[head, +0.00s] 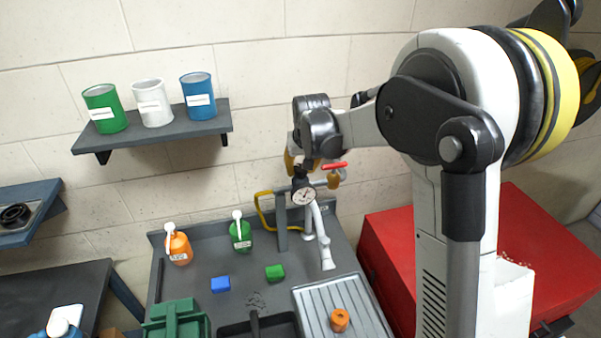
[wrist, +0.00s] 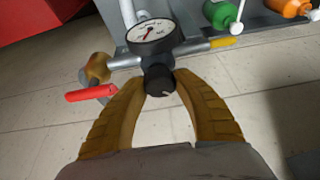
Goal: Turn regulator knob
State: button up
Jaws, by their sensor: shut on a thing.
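The regulator knob (wrist: 157,84) is black and shows in the wrist view below the round white-faced gauge (wrist: 152,31). The gauge also shows in the head view (head: 304,196), above the grey bench. My gripper (wrist: 162,88) has its two tan ribbed fingers on either side of the knob, shut on it. In the head view my gripper (head: 298,165) is just above the gauge, with its fingers partly hidden by the wrist, and the knob cannot be made out there.
A red-handled valve (head: 334,165) sits on the pipe close to my gripper. Orange (head: 178,246) and green (head: 240,233) bottles stand on the bench. A shelf (head: 160,136) with several cans is on the wall. A red cabinet (head: 390,250) stands at the right.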

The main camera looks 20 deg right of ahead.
jog(key=n, duration=0.2)
jog(key=n+y+b, duration=0.1)
jog(key=n, duration=0.1)
jog(key=shift+f+n+g+y, duration=0.1)
jog(key=shift+n+g+y, duration=0.2)
jog(key=n+y, duration=0.1)
jog(key=n, duration=0.1)
jog(key=n+g+b, duration=0.1)
jog(key=n, duration=0.2)
jog(key=shift+y, duration=0.4)
jog(key=o, duration=1.2)
jog(key=shift+c, duration=0.2)
jog(key=v, duration=1.2)
